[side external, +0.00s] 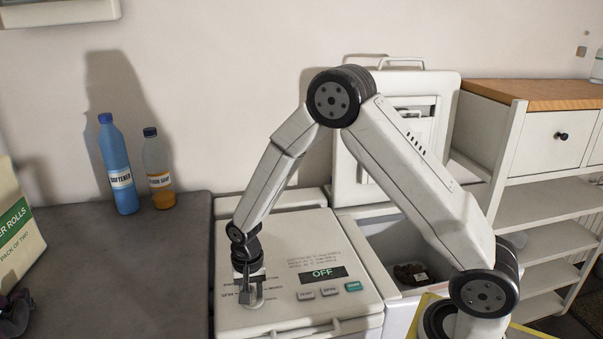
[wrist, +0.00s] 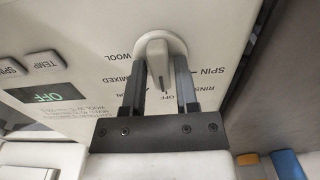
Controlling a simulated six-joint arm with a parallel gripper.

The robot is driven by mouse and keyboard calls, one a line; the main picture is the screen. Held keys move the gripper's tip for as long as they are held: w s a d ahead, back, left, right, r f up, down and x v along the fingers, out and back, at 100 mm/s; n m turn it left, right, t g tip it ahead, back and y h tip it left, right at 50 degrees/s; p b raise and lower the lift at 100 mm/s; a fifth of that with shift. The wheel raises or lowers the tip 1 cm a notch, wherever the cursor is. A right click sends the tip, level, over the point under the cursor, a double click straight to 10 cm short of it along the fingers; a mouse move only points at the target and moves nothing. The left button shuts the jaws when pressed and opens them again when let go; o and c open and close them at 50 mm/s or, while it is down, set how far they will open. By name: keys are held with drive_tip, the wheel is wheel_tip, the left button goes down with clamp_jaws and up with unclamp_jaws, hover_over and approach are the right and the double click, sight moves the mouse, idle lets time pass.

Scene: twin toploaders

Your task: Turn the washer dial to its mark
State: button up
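The washer dial (wrist: 155,58) is a pale knob with a raised grip bar, seen at the top middle of the wrist view. Its bar points down toward the OFF label. WOOL, MIXED, RINSE and SPIN labels surround it. My gripper (wrist: 159,68) has its two dark fingers on either side of the bar, with a narrow gap showing at the right finger. In the side view my gripper (side external: 251,295) points down at the left of the washer's panel (side external: 290,228) and hides the dial. The display (side external: 322,273) reads OFF.
Buttons (side external: 329,291) sit right of the dial. The second toploader (side external: 379,237) stands open on the right, its lid raised. A blue softener bottle (side external: 117,165) and an orange-filled bottle (side external: 159,170) stand on the dark counter (side external: 130,270) at left. A wooden-topped shelf unit (side external: 535,92) is at right.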

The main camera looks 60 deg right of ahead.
drive_tip(key=shift+o, duration=0.9)
drive_tip(key=shift+r, duration=0.1)
drive_tip(key=shift+r, duration=3.85)
drive_tip(key=s+d+r+n+t, duration=0.2)
drive_tip(key=s+n, duration=0.7)
drive_tip(key=s, duration=0.5)
drive_tip(key=shift+d+r+t, duration=0.2)
drive_tip(key=shift+r+t, duration=0.1)
drive_tip(key=shift+r, duration=0.5)
drive_tip(key=shift+c, duration=0.3)
